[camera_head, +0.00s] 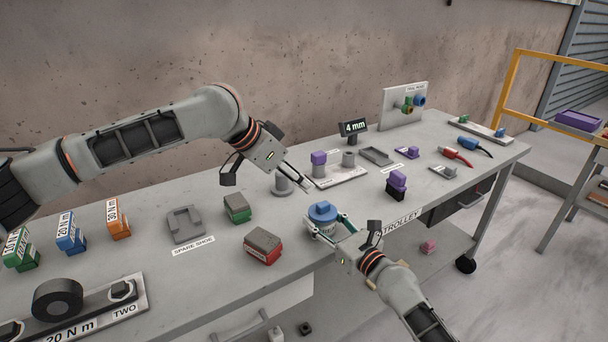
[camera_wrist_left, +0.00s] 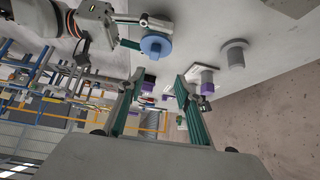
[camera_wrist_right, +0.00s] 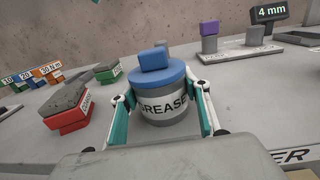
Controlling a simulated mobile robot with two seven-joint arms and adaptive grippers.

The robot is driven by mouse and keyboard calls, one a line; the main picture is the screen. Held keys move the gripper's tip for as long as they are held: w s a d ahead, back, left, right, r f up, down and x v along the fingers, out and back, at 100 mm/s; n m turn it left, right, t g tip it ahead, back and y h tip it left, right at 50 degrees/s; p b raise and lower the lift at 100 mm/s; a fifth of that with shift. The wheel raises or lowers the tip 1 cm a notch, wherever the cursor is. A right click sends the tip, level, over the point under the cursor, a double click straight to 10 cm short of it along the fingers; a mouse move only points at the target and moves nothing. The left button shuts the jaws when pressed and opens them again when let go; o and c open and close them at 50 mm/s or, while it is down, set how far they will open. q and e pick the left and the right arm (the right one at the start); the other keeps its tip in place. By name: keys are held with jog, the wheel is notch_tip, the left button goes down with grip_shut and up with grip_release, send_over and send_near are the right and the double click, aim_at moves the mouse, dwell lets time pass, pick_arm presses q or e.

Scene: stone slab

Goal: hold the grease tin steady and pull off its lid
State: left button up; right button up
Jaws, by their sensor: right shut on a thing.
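The grease tin (camera_head: 326,231) stands upright near the front edge of the bench. Its grey body (camera_wrist_right: 165,115) carries a white GREASE label in the right wrist view. The blue lid (camera_head: 322,209), with a block-shaped knob on top, sits on the tin; it also shows in the left wrist view (camera_wrist_left: 155,45). My right gripper (camera_head: 327,222) is shut on the tin's body, one finger on each side below the lid. My left gripper (camera_head: 304,187) is above and behind the tin, apart from the lid. Its fingers are spread and empty in the left wrist view (camera_wrist_left: 162,82).
A grey round-based post (camera_head: 282,184) stands just behind the tin, near my left gripper. A red-and-grey block (camera_head: 263,246) and a green one (camera_head: 237,208) lie to the left. A purple-topped block (camera_head: 397,182) stands to the right. The bench edge is close in front.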

aim_at(319, 205)
pick_arm(q)
jog(key=d+f+y, duration=0.1)
jog(key=f, duration=0.2)
jog(key=w+d+f+g+y, duration=0.1)
jog(key=d+f, duration=0.1)
jog(key=w+d+f+g, duration=0.1)
jog(key=f, duration=0.2)
jog(key=shift+w+d+f+y, duration=0.1)
jog(key=shift+d+f+y, duration=0.25)
jog(key=shift+d+y, duration=0.05)
dwell(0.6)
jog(key=c, duration=1)
